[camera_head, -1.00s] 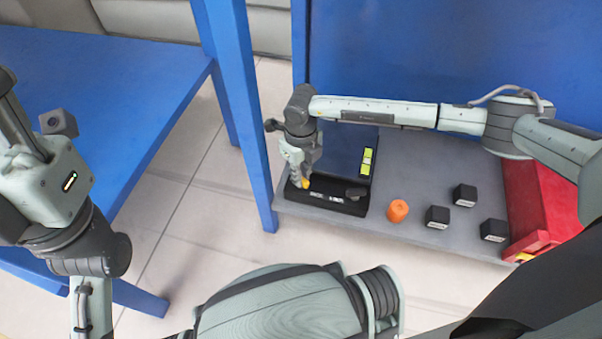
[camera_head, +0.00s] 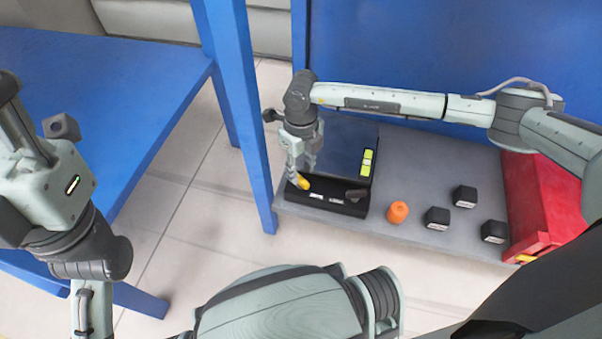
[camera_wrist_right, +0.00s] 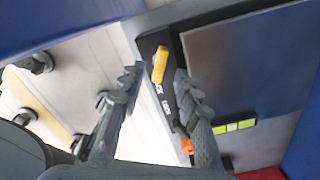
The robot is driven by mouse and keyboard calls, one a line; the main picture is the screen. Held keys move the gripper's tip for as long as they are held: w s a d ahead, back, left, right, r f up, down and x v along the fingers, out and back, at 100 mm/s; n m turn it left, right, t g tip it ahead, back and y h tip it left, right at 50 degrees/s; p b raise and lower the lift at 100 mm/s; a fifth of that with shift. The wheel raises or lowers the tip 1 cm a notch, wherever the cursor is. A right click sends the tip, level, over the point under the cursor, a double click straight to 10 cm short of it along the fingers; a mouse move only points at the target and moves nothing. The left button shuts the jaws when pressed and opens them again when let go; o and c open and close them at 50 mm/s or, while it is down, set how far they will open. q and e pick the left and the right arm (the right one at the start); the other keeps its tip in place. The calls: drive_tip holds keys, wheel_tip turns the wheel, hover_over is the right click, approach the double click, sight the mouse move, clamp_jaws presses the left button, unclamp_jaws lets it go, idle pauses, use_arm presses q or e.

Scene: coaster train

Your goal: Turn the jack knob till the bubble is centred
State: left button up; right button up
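The yellow jack knob (camera_head: 302,183) sits at the left end of a black strip (camera_head: 343,207) along the front of a dark plate (camera_head: 345,140). The yellow-green bubble vial (camera_head: 367,162) lies at the plate's right edge; it also shows in the right wrist view (camera_wrist_right: 234,127). I cannot tell where its bubble is. My right gripper (camera_head: 302,168) is just above the knob. In the right wrist view its fingers (camera_wrist_right: 158,75) are apart, with the knob (camera_wrist_right: 160,64) showing between and beyond the tips. My left gripper (camera_head: 22,125) is away at the left; its fingertips are unclear.
A dark grey knob (camera_head: 357,194) is at the strip's right end. An orange piece (camera_head: 397,212), black blocks (camera_head: 437,217) and a red box (camera_head: 540,195) stand on the grey shelf (camera_head: 415,160). A blue post (camera_head: 243,110) stands left of the plate.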

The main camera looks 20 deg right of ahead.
sight(301, 178)
wheel_tip(301, 178, up, 9)
drive_tip(key=shift+f, duration=0.15)
idle(0.5)
